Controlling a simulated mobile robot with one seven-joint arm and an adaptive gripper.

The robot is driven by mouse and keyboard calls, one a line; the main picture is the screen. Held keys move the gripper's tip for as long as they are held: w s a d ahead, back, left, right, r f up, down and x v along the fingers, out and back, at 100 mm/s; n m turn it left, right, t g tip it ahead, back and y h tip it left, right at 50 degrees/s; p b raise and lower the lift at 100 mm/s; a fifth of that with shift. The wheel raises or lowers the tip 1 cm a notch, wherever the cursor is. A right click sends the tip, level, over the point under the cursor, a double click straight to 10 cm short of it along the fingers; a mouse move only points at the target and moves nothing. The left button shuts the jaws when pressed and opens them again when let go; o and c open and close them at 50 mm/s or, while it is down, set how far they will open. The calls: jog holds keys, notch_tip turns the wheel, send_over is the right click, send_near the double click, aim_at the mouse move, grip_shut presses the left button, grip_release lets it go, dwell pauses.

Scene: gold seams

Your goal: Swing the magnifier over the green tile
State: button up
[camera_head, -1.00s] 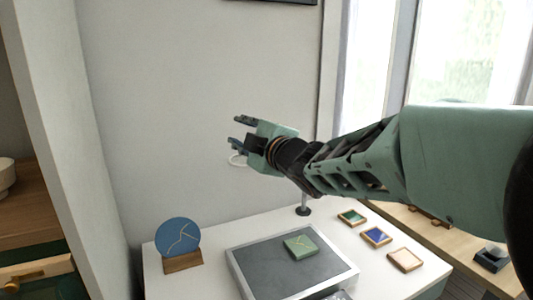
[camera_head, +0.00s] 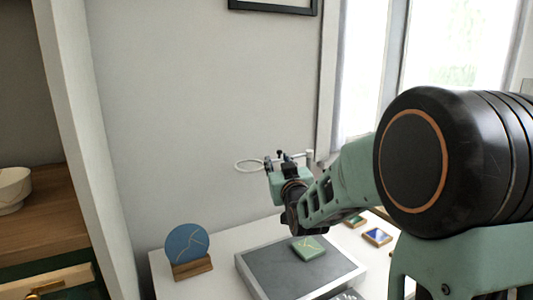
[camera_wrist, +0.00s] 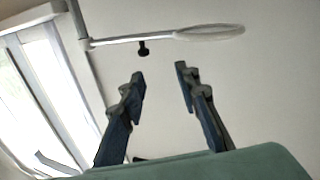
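The magnifier is a pale ring (camera_head: 250,165) on a thin arm, reaching left from a post over the table. In the wrist view its ring (camera_wrist: 210,32) is upper right, with a small dark knob (camera_wrist: 143,48) under its arm. My gripper (camera_head: 276,161) is beside the magnifier arm. In the wrist view my gripper (camera_wrist: 160,75) is open and empty, its fingertips pointing towards the arm and knob; contact is not visible. The green tile (camera_head: 308,248) with gold seams lies on the grey mat (camera_head: 275,272), below and right of the ring.
A blue disc (camera_head: 187,242) stands in a wooden holder at the table's left. Small framed tiles, one green (camera_head: 355,221) and one blue (camera_head: 377,237), lie at the right. A wall stands behind; shelving with a white bowl (camera_head: 14,190) is at far left.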

aim_at(280, 152)
jog(key=w, duration=0.3)
jog(key=w+d+m, duration=0.1)
jog(key=w, duration=0.3)
jog(key=w+f+m+h, duration=0.1)
jog(key=w, duration=0.3)
jog(key=shift+d+p, duration=0.3)
jog(key=shift+d, duration=0.1)
grip_shut()
